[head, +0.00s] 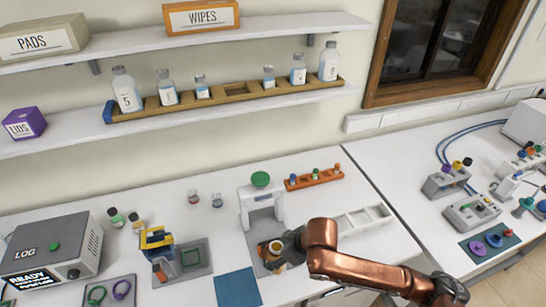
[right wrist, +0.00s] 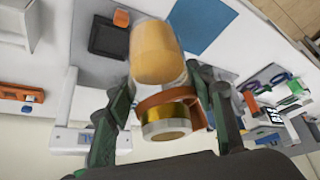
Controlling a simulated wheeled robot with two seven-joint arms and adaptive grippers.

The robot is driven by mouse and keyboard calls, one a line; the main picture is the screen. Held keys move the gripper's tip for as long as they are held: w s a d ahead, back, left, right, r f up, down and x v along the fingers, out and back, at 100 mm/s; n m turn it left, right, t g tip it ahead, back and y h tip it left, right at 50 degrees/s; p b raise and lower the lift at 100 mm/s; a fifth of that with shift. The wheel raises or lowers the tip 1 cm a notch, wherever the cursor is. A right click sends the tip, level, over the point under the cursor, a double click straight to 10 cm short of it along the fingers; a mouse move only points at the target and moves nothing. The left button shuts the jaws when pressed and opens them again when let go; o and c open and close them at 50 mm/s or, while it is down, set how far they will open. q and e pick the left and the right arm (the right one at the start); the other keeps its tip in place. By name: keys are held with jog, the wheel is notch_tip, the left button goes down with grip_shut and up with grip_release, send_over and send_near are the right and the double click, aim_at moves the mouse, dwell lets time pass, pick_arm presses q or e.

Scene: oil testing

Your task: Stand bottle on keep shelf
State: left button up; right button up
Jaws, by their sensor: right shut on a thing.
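A clear bottle with amber contents and a gold band (right wrist: 160,55) is between the fingers of my right gripper (right wrist: 165,108) in the right wrist view. In the head view the bottle (head: 275,249) shows small beside my right gripper (head: 284,250), in front of a white press-like stand. The gripper is shut on it. The lower wall shelf (head: 60,143) carries a wooden rack (head: 205,103) with several white-labelled bottles. One slot near the rack's middle (head: 236,90) looks empty. My left gripper is not in view.
The white stand (head: 247,205) with a green top is close behind the bottle. An orange rack (head: 314,179), a white tray (head: 363,221), a blue mat (head: 237,287) and a yellow-and-blue device (head: 157,240) surround it. An upper shelf (head: 120,48) overhangs the rack.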

jog(key=w+d+f+m+t+h+b, duration=0.1)
jog(key=d+m+b, duration=0.4)
jog(key=d, duration=0.5)
jog(key=w+d+f+m+t+h+b, duration=0.2)
jog(key=d+f+m+h+b, duration=0.2)
jog(key=d+m, duration=0.3)
jog(key=d+b, duration=0.1)
jog(key=d, duration=0.2)
jog(key=shift+w+f, duration=0.3)
jog(key=shift+w, duration=0.05)
jog(key=shift+s, duration=0.1)
